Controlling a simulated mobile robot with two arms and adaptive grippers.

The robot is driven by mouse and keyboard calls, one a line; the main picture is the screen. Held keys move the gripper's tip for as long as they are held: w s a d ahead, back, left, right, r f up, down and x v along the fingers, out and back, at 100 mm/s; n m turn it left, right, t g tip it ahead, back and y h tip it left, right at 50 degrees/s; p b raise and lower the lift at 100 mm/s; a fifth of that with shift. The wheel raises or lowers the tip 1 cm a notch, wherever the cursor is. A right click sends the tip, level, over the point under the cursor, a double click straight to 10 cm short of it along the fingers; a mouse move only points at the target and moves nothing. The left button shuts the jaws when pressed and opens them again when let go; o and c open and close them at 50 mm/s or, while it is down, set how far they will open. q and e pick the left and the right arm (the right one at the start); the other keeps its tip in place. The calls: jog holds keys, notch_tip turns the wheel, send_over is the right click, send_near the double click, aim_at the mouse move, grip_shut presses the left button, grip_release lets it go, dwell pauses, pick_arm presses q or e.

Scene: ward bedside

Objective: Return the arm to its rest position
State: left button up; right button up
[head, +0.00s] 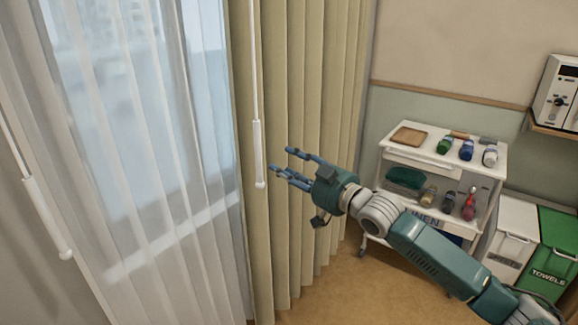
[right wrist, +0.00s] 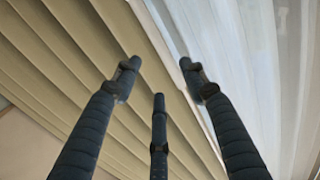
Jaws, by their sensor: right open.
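My right arm (head: 435,258) reaches in from the lower right, stretched toward the curtains. My right gripper (head: 279,166) is open, with its fingers spread and nothing between them. In the head view its fingertips appear just right of the lower end of a white hanging wand (head: 259,155); I see a gap between them in the picture. In the right wrist view the three dark fingers (right wrist: 160,75) are apart, with curtain behind them. My left gripper is not in view.
A beige curtain (head: 300,60) and a sheer white curtain (head: 130,150) hang before the window. Another white wand (head: 47,217) hangs at left. Behind my arm stand a white cart (head: 425,163) with bottles, a white bin (head: 513,240) and a green towels bin (head: 556,245). A wall device (head: 556,92) is at right.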

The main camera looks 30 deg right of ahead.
dwell(0.3)
